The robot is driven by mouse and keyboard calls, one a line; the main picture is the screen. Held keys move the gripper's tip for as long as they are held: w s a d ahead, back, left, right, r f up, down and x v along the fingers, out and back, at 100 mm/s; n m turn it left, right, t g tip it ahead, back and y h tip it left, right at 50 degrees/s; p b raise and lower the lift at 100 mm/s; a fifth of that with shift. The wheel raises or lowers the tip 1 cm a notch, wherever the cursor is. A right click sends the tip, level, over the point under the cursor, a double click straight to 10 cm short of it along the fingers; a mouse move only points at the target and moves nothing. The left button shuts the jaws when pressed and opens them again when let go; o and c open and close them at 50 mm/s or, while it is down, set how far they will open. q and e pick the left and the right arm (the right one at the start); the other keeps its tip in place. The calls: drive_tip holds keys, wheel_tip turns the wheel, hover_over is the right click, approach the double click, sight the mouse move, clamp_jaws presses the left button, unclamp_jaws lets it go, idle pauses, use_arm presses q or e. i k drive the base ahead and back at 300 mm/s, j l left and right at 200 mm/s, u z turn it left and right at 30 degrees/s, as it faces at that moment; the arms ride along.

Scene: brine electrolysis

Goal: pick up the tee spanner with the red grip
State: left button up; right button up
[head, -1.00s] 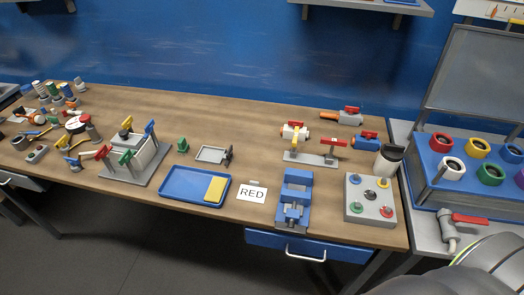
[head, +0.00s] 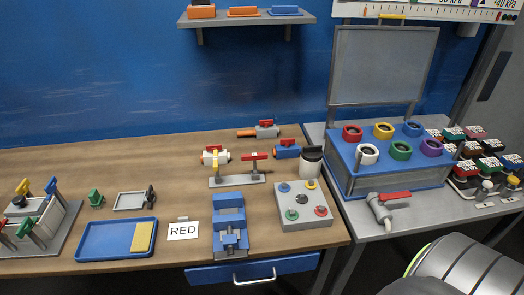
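A tee spanner with a red grip (head: 255,157) stands upright in a low grey stand (head: 238,182) on the wooden bench, in the middle of the head view. Neither of my grippers is in view.
A blue valve (head: 286,152) and a dark-topped cup (head: 311,161) stand right of the spanner. A blue vise (head: 229,222) and a button box (head: 304,207) are in front. A blue tray (head: 95,240) lies left. A blue socket box (head: 392,177) stands on the right-hand table.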

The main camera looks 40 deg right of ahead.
sight(254, 156)
drive_tip(key=z, duration=1.05)
